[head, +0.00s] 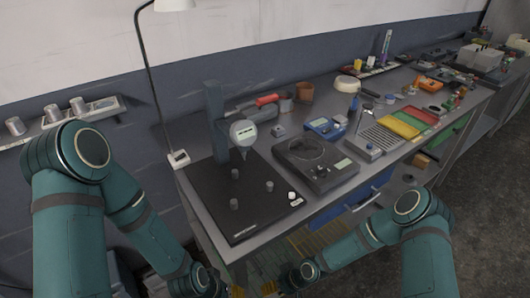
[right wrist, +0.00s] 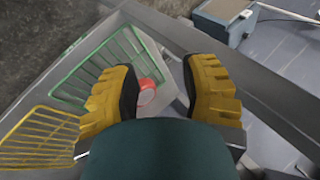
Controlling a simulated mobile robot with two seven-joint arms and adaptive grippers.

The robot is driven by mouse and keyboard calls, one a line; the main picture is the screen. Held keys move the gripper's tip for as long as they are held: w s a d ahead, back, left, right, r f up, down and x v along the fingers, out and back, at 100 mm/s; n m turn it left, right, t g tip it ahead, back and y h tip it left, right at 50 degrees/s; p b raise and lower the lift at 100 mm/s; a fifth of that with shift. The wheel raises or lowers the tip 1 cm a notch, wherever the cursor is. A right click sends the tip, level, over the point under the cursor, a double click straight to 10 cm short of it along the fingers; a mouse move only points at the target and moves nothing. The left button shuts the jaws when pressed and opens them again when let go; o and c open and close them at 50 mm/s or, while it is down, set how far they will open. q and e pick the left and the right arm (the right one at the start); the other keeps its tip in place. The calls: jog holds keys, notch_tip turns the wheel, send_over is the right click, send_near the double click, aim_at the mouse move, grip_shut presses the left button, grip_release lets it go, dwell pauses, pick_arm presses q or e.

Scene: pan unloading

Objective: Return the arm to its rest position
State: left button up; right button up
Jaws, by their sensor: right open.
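My right gripper (right wrist: 165,95) is open in the right wrist view, its two yellow fingers apart with nothing held between them. In the head view my right arm comes in from the lower right and bends left, and its gripper (head: 270,287) is low at the bottom edge, in front of the workbench (head: 225,243). My left arm comes in from the left and reaches down to the bottom edge; its fingers are too unclear there to tell their state. A dark flat device with a round plate (head: 306,149) stands on the bench.
A black-based stand with a dial (head: 243,132) fills the near bench end. A small red and white round item (right wrist: 146,92) shows beyond my right fingers, near a green wire basket (right wrist: 105,65) and a yellow one (right wrist: 40,138). Green and yellow trays (head: 403,124) lie farther right.

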jog(key=s+d+r+m+h, duration=0.3)
jog(key=s+d+r+m, duration=0.55)
jog(key=s, duration=0.55)
jog(key=w+a+r+n+t, duration=0.1)
jog(key=w+r+n, duration=0.2)
jog(key=w+r, duration=0.2)
jog(key=shift+w+a, duration=0.2)
jog(key=shift+w, duration=0.3)
jog(key=shift+n, duration=0.25)
